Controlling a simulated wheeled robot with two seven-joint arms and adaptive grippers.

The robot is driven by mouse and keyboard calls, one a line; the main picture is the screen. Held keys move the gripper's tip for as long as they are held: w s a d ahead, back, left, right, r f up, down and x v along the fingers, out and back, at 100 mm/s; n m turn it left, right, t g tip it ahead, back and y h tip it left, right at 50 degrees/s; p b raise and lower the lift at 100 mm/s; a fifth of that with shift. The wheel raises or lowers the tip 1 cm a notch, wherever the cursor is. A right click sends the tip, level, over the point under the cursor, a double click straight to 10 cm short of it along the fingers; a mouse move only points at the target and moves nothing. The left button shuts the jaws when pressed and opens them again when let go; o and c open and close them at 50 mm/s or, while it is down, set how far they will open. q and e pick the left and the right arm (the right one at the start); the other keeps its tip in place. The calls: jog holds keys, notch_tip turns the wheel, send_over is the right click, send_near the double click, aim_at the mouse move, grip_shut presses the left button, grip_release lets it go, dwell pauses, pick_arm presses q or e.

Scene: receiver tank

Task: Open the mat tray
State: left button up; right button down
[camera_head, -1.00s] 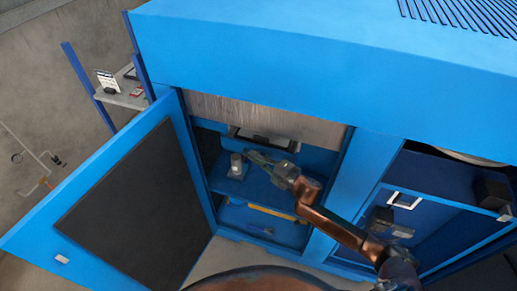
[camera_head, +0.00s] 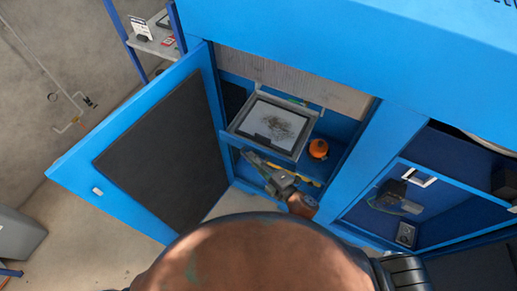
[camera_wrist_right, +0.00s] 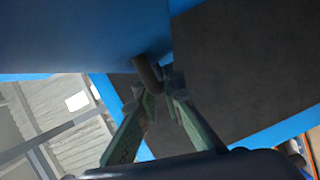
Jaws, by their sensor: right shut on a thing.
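The mat tray (camera_head: 264,147) is a grey-rimmed tray in the open blue cabinet, slid outward, with a pale mat (camera_head: 272,122) bearing a dark smudge on it. My right gripper (camera_head: 249,157) is at the tray's front edge, below it in the head view. In the right wrist view the fingers (camera_wrist_right: 162,88) close around a short dark bar (camera_wrist_right: 147,72), which seems to be the tray's handle. The fingers partly hide this bar. My left gripper is not in view.
The cabinet door (camera_head: 165,160) stands open at the left. An orange round object (camera_head: 318,148) sits right of the tray. An open compartment (camera_head: 450,200) is at the right. A shelf with small items (camera_head: 150,38) stands behind the door.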

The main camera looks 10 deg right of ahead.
jog(key=shift+s+a, duration=0.3)
jog(key=shift+s, duration=0.15)
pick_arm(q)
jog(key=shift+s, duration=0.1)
pick_arm(e)
jog(key=c, duration=2)
grip_release()
jog(key=shift+c, duration=0.2)
jog(key=v, duration=1.2)
